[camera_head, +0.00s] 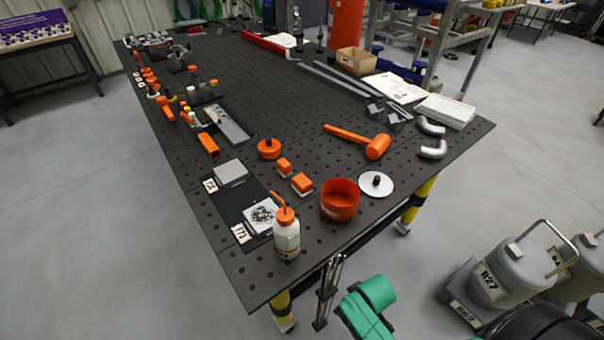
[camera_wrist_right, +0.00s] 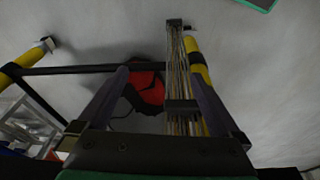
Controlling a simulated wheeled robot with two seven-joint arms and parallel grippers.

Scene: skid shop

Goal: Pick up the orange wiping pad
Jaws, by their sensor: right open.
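Two small orange blocks with pale undersides lie on the dark perforated table in the head view, a nearer one (camera_head: 302,183) and a farther one (camera_head: 284,165). They look like wiping pads; I cannot tell which one is meant. My right arm shows as green links at the bottom of the head view, below the table's near edge, well apart from the blocks. In the right wrist view my right gripper (camera_wrist_right: 156,85) is open and empty, with floor and table legs beyond it and no orange block in sight. My left gripper is not in view.
Around the blocks are an orange bowl (camera_head: 340,200), a white bottle (camera_head: 286,236), an orange mallet (camera_head: 365,142), a round orange piece (camera_head: 269,149) and a white disc (camera_head: 376,185). A rod rack (camera_head: 326,293) stands at the table's near edge. Grey canisters (camera_head: 503,275) stand right.

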